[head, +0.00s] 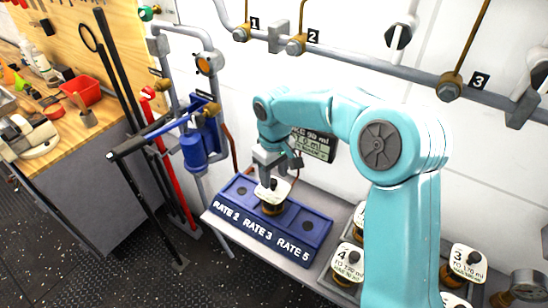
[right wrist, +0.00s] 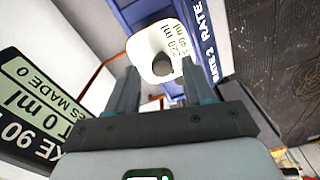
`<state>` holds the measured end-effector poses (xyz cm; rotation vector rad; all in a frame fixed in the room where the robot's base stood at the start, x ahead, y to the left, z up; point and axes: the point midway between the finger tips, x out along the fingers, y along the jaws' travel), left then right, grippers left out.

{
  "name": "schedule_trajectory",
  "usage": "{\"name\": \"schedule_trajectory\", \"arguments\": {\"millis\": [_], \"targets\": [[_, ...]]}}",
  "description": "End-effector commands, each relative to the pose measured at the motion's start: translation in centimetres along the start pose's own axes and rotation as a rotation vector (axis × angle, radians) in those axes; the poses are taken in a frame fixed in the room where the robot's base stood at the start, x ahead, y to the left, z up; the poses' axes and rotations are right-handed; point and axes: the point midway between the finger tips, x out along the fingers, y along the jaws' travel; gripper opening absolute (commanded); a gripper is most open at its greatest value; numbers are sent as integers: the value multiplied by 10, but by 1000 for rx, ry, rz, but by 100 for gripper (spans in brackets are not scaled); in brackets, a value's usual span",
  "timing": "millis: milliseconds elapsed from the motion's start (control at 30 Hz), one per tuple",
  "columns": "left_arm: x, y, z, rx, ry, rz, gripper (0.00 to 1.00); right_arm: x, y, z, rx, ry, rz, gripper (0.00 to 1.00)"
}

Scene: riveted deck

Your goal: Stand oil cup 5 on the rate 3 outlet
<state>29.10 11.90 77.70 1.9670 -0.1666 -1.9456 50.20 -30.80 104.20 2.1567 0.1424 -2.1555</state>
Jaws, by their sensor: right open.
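An oil cup with a white cap and amber body (head: 272,208) stands upright at the middle position of the blue outlet block (head: 312,246), behind the RATE 3 label. Its number cannot be read; in the right wrist view its white cap (right wrist: 150,42) shows "220 ml" and a dark knob. My right gripper (head: 272,182) is open, pointing down at the cup's top. In the right wrist view its fingers (right wrist: 160,72) lie apart on either side of the knob, and contact cannot be told. The RATE 2 and RATE 5 positions are empty. My left gripper is not in view.
A tray at lower right holds cup 4 (head: 347,262), cup 3 (head: 465,262) and others partly hidden by my right arm. A sign reading "MAKE 90 ml" (head: 312,146) hangs behind the block. Blue pump (head: 195,150) and pipes stand left; a workbench (head: 75,130) is farther left.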

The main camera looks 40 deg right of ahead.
Motion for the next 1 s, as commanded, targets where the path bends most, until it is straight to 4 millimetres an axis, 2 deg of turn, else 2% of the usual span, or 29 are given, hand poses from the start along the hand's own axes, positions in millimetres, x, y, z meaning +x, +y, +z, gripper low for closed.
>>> {"name": "schedule_trajectory", "arguments": {"millis": [200,400,600,1000], "targets": [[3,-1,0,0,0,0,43,-54,0,-1,-1,7,1,52],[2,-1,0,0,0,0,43,-86,0,-1,-1,3,1,52],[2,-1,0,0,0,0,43,-96,0,0,-2,1,0,52],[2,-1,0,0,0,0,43,-96,0,0,-2,1,0,52]]}}
